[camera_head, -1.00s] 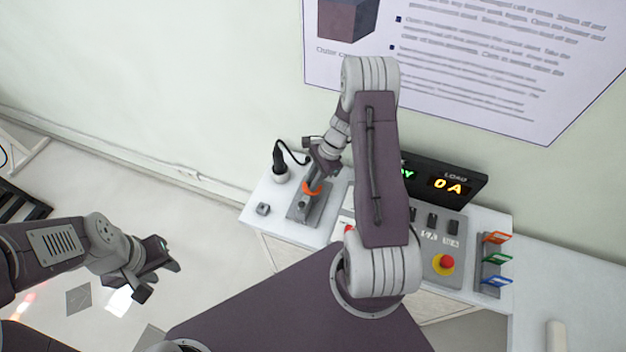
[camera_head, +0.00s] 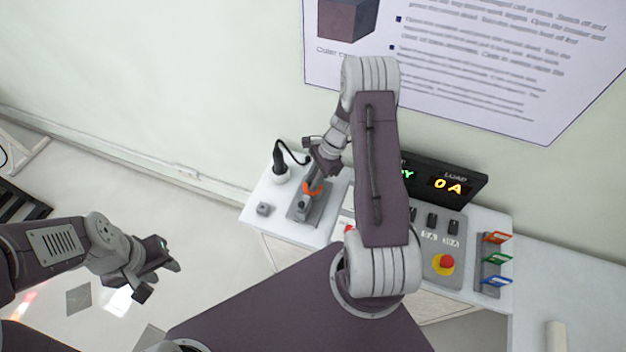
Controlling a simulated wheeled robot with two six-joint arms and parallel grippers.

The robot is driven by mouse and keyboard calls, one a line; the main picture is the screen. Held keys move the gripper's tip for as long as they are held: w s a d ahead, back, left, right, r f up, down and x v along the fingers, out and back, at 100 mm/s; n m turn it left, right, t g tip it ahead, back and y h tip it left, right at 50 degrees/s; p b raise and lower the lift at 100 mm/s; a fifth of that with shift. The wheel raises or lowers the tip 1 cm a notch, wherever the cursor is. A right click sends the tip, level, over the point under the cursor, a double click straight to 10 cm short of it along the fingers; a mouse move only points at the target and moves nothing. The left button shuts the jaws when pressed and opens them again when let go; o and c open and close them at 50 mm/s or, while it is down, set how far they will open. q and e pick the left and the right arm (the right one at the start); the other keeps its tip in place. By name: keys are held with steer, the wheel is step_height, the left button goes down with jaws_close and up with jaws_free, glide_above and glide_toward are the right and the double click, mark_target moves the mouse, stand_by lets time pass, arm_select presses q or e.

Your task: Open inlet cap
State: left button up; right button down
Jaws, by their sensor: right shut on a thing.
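The inlet (camera_head: 302,211) is a grey socket on a grey base plate, with an orange ring (camera_head: 313,189) at its upper end. It stands on the white bench left of the control panel. My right gripper (camera_head: 318,172) comes down from above and is shut at the orange-ringed end. Its fingers and wrist partly hide the cap there, so I cannot tell how far the cap is open. My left gripper (camera_head: 160,269) hangs over the floor at the left, away from the bench, with its fingers apart and nothing between them.
A black plug (camera_head: 279,158) with a cable stands in a white holder behind the inlet. A small grey block (camera_head: 264,209) lies left of it. The control panel (camera_head: 443,240) has a red button, and a display (camera_head: 447,182) stands behind. Coloured tags (camera_head: 496,260) stand at the right.

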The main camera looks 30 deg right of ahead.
steer(key=shift+s+d+n+g, duration=0.2)
steer(key=shift+d+n, duration=0.1)
steer(key=shift+n, duration=0.3)
steer(key=shift+s+d+n+g, duration=0.1)
steer(key=shift+d+n+g, duration=0.15)
steer(key=shift+n, duration=0.35)
steer(key=n, duration=0.1)
steer(key=d+n+g, duration=0.1)
steer(key=shift+s+d+n+h+b, duration=0.15)
steer(key=shift+s+n+h+b, duration=0.1)
steer(key=shift+n+h+b, duration=0.05)
steer(key=d+n, duration=0.1)
steer(key=n, duration=0.1)
steer(key=d+n+g+b, duration=0.1)
steer(key=n, duration=0.1)
steer(key=shift+s+d+n+g+h, duration=0.2)
steer(key=shift+n+g+h, duration=0.1)
steer(key=shift+h, duration=0.1)
steer(key=shift+w+d+n+g+h+b, duration=0.2)
steer(key=shift+w+d+n+h+b, duration=0.35)
steer(key=shift+n, duration=1.15)
steer(key=shift+w+d+n+g+h+b, duration=0.15)
steer(key=shift+w+d+n+h, duration=0.2)
steer(key=shift+d+n+h, duration=0.9)
steer(key=shift+w+d+n+g+b, duration=0.2)
steer(key=shift+w+d+n+b, duration=0.2)
steer(key=shift+n, duration=1.75)
steer(key=c, duration=1.3)
jaws_free()
steer(key=shift+w, duration=0.1)
